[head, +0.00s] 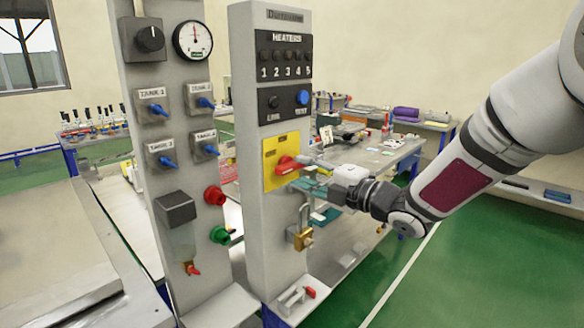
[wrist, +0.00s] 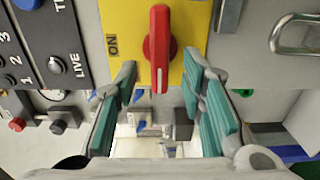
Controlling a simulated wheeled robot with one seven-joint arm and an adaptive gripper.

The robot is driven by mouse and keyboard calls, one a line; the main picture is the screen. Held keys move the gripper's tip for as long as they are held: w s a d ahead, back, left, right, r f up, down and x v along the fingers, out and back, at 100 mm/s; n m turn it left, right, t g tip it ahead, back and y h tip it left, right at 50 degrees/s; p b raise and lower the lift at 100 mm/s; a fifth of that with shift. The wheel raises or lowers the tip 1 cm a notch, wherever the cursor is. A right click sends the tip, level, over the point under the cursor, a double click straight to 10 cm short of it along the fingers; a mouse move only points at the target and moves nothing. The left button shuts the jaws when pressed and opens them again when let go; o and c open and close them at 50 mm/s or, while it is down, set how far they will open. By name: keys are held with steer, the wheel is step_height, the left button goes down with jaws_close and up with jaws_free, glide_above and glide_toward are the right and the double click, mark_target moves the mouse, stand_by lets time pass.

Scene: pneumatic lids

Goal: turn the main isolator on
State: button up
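The main isolator is a red rotary handle (head: 287,165) on a yellow plate (head: 270,180) on the grey column. In the head view the handle lies roughly horizontal. In the wrist view the red handle (wrist: 159,48) runs up and down the picture, its white mark at the lower end. An "ON" label (wrist: 113,46) is on the plate to its left, with the handle not pointing at it. My gripper (head: 308,178) is in front of the handle. In the wrist view my gripper (wrist: 162,80) is open, with teal-padded fingers either side of the handle's lower end; contact cannot be told.
A brass padlock (head: 302,238) hangs below the plate. A second column (head: 173,130) with gauge and blue valves stands left. A cluttered bench (head: 375,160) is behind; green floor lies right.

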mark_target(294, 169)
steer(key=shift+x, duration=2.15)
steer(key=c, duration=0.8)
steer(key=shift+o, duration=0.2)
